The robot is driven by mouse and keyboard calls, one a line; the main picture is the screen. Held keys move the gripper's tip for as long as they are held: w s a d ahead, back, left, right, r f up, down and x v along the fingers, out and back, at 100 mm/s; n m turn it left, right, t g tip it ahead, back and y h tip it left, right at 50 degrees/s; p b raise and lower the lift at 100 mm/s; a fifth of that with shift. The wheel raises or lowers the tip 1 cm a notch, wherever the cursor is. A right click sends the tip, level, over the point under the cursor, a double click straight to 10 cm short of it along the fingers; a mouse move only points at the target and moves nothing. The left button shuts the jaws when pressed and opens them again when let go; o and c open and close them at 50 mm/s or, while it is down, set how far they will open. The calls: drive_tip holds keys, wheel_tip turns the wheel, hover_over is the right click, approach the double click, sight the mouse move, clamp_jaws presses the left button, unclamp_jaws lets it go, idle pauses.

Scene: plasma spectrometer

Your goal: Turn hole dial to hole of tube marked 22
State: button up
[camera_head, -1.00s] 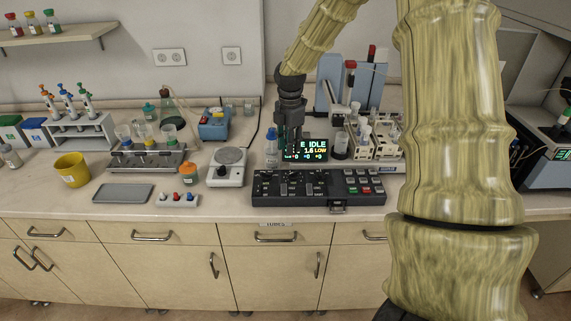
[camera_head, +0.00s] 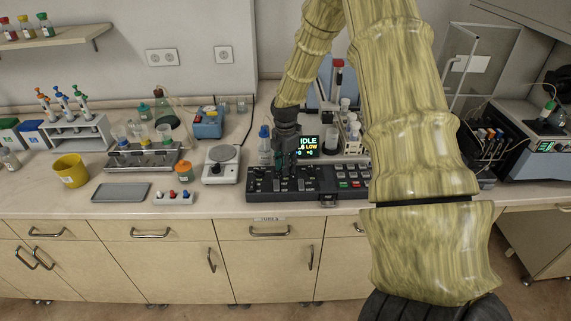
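A dark control console (camera_head: 255,187) with sliders and a keypad (camera_head: 349,175) sits on the bench near its front edge. A black display (camera_head: 309,144) behind it shows green text including "IDLE" and an orange "LOW". My gripper (camera_head: 284,172) points down over the left half of the console, in front of the display's left edge. Whether it touches the console, and how far its fingers are apart, I cannot tell. A rack of tubes (camera_head: 352,135) stands behind the console, partly hidden by my arm. No number 22 is legible, and I cannot make out a hole dial.
Left of the console stand a white round-topped device (camera_head: 222,166), an orange-capped jar (camera_head: 184,170) and a small block with coloured knobs (camera_head: 172,196). A bottle with a blue cap (camera_head: 264,145) stands close behind my gripper. A spectrometer-like machine (camera_head: 535,148) is at the right.

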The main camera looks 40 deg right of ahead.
drive_tip(key=shift+s, duration=0.2)
drive_tip(key=shift+w, duration=0.1)
clamp_jaws()
drive_tip(key=shift+m, duration=0.3)
drive_tip(key=m, duration=0.4)
drive_tip(key=shift+w+r+m, duration=0.1)
drive_tip(key=shift+m, duration=0.2)
drive_tip(key=m, duration=0.5)
drive_tip(key=shift+m, duration=0.3)
drive_tip(key=m, duration=0.5)
drive_tip(key=shift+p, duration=0.3)
drive_tip(key=m, duration=0.5)
drive_tip(key=shift+m, duration=0.4)
